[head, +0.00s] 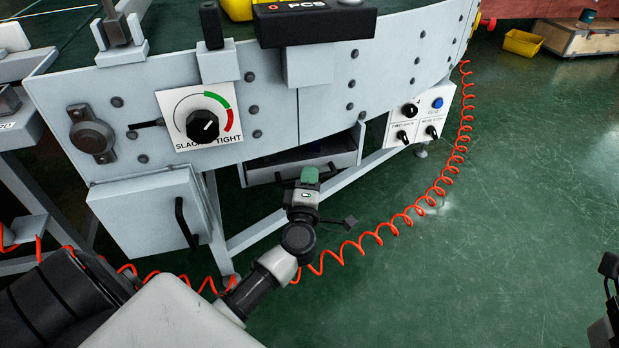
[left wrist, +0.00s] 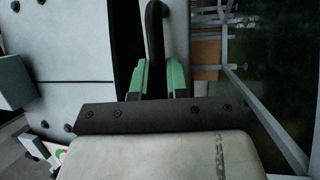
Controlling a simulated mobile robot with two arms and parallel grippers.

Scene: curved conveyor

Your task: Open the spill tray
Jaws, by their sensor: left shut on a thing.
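The spill tray (head: 262,175) is a grey drawer under the curved conveyor. It stands partly out, with its dark inside showing above the front wall. My left gripper (head: 308,176) is at the tray's front, with its green fingers shut on the black bar handle. In the left wrist view the handle (left wrist: 155,35) rises between the two green fingers (left wrist: 158,80). The gripper hides part of the tray front and handle in the head view.
A grey cabinet door with a black handle (head: 181,222) is left of the tray. A slack/tight dial (head: 203,126) is above it. A control panel (head: 419,117) is to the right. A coiled red hose (head: 384,228) crosses near my left arm.

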